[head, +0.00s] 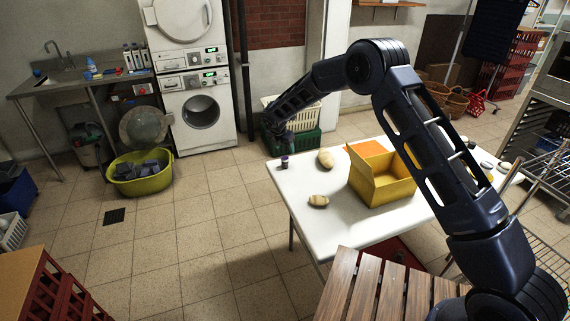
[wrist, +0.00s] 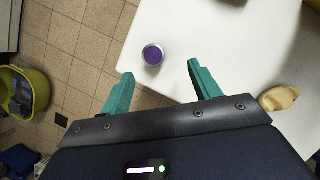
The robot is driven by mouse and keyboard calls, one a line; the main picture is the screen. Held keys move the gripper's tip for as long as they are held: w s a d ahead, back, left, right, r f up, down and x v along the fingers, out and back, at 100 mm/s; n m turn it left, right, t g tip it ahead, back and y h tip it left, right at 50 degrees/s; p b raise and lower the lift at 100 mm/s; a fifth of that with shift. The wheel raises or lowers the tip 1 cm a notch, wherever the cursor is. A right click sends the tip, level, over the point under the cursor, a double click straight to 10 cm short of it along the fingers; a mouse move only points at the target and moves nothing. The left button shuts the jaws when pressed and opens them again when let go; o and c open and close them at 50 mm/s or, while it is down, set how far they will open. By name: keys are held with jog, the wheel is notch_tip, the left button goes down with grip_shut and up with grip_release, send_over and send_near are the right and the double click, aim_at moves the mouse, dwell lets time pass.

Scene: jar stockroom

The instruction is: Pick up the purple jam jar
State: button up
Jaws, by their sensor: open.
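The purple jam jar (head: 285,162) stands upright near the far left corner of the white table (head: 310,220) in the head view. The wrist view shows its round purple lid (wrist: 153,55) from above, close to the table edge. My gripper (wrist: 158,75) is open, with its two green fingers spread apart and nothing between them. The jar lies just beyond the fingertips, between their lines and nearer the middle. In the head view my gripper (head: 278,143) is above and close to the jar, its fingers hard to make out.
A potato-like item (head: 326,159) and a similar striped one (head: 318,201) lie right of the jar. An open yellow box (head: 381,184) stands mid-table. Stacked crates (head: 292,140) stand behind the table on the floor. The table around the jar is clear.

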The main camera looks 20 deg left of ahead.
aim_at(284, 159)
jog(key=x, duration=0.4)
jog(key=a+x, duration=0.1)
jog(key=x, duration=0.1)
jog(key=shift+s+f, duration=0.15)
jog(key=shift+s, duration=0.2)
jog(key=shift+a+x, duration=0.1)
jog(key=shift+x, duration=1.25)
jog(key=shift+a+x, duration=0.15)
jog(key=shift+x, duration=1.2)
jog(key=shift+s, duration=0.1)
jog(key=c, duration=1.1)
